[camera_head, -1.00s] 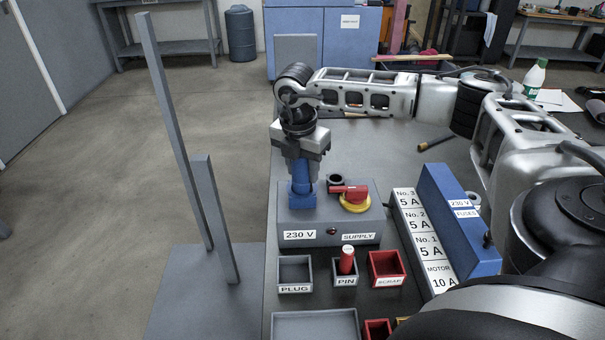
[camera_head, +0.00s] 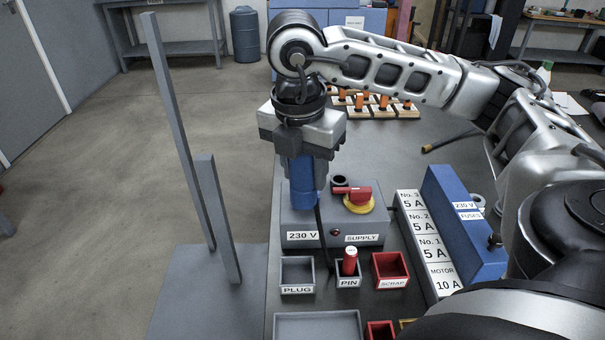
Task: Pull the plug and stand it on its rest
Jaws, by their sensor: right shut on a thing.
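My right gripper (camera_head: 303,158) is shut on the blue plug (camera_head: 303,188) and holds it upright, pointing down, over the left part of the grey supply box (camera_head: 290,222). The plug looks raised off the box; its socket is hidden behind it. A dark cable runs down in front of the box. The plug's rest, a small grey open tray labelled PLUG (camera_head: 297,289), stands in front of the box and looks empty. My left gripper is not in view.
A red switch handle on a yellow base (camera_head: 358,204) sits on the box, right of the plug. The PIN holder with a red pin (camera_head: 349,262), red SCRAP tray (camera_head: 377,285) and blue fuse block (camera_head: 460,222) stand to the right. Tall grey posts (camera_head: 180,135) rise at the left.

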